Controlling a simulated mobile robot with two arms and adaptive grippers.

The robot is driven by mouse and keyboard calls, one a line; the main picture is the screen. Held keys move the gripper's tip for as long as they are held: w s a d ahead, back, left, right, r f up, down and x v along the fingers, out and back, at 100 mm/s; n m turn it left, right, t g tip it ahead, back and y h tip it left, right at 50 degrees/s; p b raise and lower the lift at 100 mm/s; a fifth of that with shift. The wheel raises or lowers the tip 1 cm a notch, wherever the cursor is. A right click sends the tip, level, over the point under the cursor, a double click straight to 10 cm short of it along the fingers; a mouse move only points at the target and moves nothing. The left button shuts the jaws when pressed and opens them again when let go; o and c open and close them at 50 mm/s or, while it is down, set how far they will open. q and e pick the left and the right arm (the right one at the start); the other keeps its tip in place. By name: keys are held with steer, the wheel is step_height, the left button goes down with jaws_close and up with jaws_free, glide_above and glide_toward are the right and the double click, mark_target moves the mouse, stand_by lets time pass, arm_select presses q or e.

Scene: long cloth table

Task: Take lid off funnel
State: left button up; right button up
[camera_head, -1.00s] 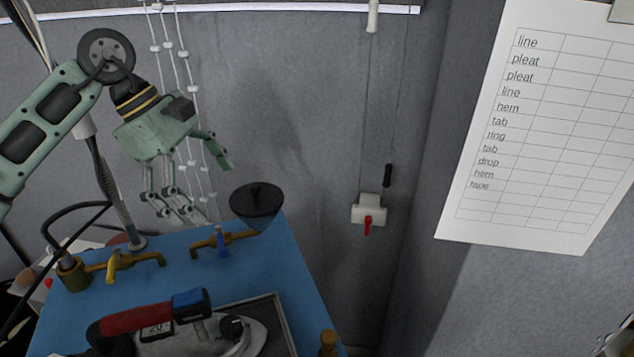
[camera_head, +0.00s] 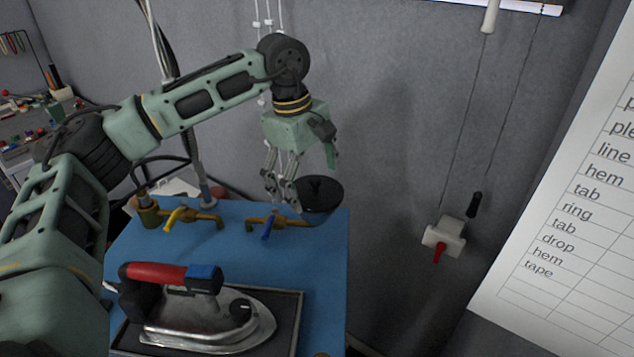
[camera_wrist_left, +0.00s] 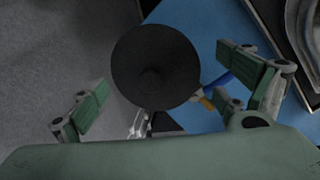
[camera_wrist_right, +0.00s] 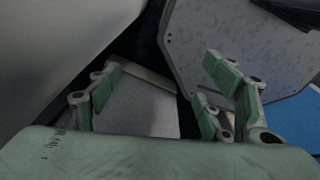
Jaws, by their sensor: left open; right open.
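The black round lid (camera_head: 326,190) with a small knob sits on the funnel (camera_head: 316,216) at the far right corner of the blue table. In the left wrist view the lid (camera_wrist_left: 155,66) fills the space between the fingers and hides the funnel. My left gripper (camera_head: 300,180) is open and empty, just above and slightly left of the lid in the head view. In its wrist view the fingers of the left gripper (camera_wrist_left: 165,85) spread on either side of the lid, without clear contact. My right gripper (camera_wrist_right: 162,85) is open and empty, away from the funnel, seen only in its wrist view.
A brass tap with a blue handle (camera_head: 268,228) stands just left of the funnel, and one with a yellow handle (camera_head: 175,216) further left. An iron (camera_head: 210,318) rests on a dark tray nearer me. A grey wall (camera_head: 400,120) stands behind.

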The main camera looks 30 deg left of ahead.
arm_select(q)
steer(key=shift+f, duration=0.45)
steer(key=c, duration=0.8)
steer(key=shift+s+r, duration=0.2)
steer(key=shift+s, duration=0.1)
steer(key=c, duration=0.5)
steer(key=shift+c, duration=1.2)
arm_select(e)
steer(key=shift+w+a+r, duration=0.15)
steer(key=shift+r, duration=0.05)
